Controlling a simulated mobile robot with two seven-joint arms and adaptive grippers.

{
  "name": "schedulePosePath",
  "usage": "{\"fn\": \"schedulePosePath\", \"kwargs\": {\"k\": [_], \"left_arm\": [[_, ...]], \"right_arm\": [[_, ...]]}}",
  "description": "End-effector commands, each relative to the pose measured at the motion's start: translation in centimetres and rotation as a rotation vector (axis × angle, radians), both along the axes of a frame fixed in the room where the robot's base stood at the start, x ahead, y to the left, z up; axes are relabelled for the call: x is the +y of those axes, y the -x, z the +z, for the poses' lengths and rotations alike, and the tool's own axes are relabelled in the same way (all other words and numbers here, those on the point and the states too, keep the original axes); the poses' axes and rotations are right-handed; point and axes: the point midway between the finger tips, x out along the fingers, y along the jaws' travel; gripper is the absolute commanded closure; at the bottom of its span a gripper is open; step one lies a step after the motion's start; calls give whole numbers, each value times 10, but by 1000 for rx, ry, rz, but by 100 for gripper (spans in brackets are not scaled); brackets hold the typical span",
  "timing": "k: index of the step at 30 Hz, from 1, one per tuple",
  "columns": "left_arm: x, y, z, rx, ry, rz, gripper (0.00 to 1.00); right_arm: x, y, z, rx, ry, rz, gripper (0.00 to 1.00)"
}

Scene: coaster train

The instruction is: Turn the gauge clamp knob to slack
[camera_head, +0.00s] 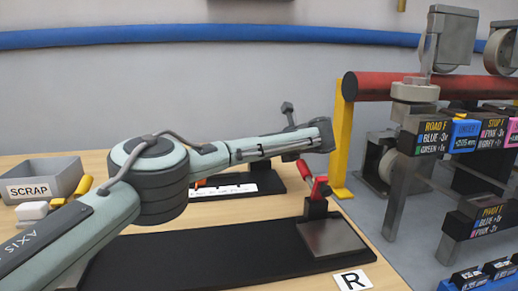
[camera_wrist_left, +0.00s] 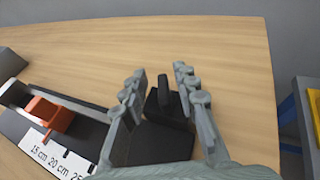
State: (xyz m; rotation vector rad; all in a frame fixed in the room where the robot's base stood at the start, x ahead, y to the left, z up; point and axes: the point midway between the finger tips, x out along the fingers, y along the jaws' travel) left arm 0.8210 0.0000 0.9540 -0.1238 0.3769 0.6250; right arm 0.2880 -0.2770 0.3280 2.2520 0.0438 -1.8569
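The gauge clamp knob (camera_wrist_left: 164,92) is a black block with an upright fin, at the end of the gauge's dark base (camera_wrist_left: 158,146) in the left wrist view. My left gripper (camera_wrist_left: 160,74) is open, with one finger on each side of the knob. Gaps show between fingers and fin. The gauge has a white centimetre scale (camera_wrist_left: 48,147) and an orange slider (camera_wrist_left: 50,114). In the head view, the scale (camera_head: 222,190) shows below my left forearm, which hides the knob and my left fingers. My right gripper is not in view.
A red-handled clamp (camera_head: 314,184) stands on a black board (camera_head: 200,262) in front of the gauge, near an R card (camera_head: 352,280). A grey SCRAP bin (camera_head: 42,180) is at left. A rack with a red beam (camera_head: 385,86) stands beyond the table's right edge.

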Motion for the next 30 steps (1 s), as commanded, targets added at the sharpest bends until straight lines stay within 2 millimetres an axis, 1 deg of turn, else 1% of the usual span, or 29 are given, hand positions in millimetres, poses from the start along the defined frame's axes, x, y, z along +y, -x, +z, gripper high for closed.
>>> {"fn": "schedulePosePath", "kwargs": {"k": [7,11,14,21,24,27,30], "left_arm": [[-2,1,-1,1,1,-3,69],[-2,0,8,1,2,-4,69],[-2,0,24,0,4,-2,69],[-1,0,71,-1,3,-2,69],[-2,0,85,0,2,-1,69],[-2,1,95,0,1,-2,69],[-1,1,99,2,1,-2,69]], "right_arm": [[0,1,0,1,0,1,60],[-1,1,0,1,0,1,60],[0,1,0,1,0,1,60],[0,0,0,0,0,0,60],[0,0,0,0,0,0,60],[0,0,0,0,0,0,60],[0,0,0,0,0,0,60]]}}
